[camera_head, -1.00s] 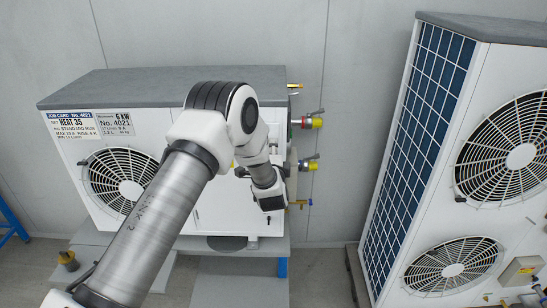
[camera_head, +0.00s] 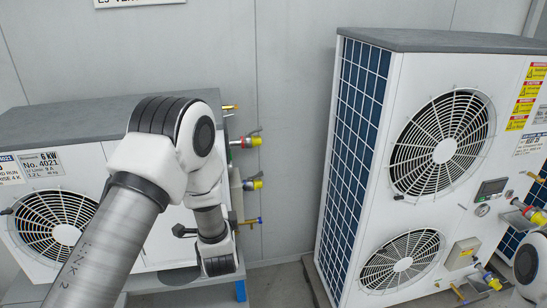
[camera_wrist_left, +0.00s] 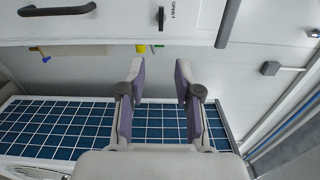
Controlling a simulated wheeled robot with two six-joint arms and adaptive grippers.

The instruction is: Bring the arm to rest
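My left arm (camera_head: 125,225) comes in from the lower left in the head view and bends down in front of the smaller heat pump unit (camera_head: 60,125). Its gripper end points down beside that unit's right side, and its fingers cannot be made out there. In the left wrist view my left gripper (camera_wrist_left: 158,72) has two grey fingers standing apart with nothing between them. They are over bare grey ground, between a white panel with a black handle (camera_wrist_left: 57,10) and a blue grid. My right gripper is not in view.
The larger unit (camera_head: 400,55) stands to the right with a blue grid side (camera_head: 350,165) and two fans. Yellow-capped valves (camera_head: 252,141) stick out from the smaller unit's right side. A gap lies between the units. A grey wall (camera_head: 290,60) is behind.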

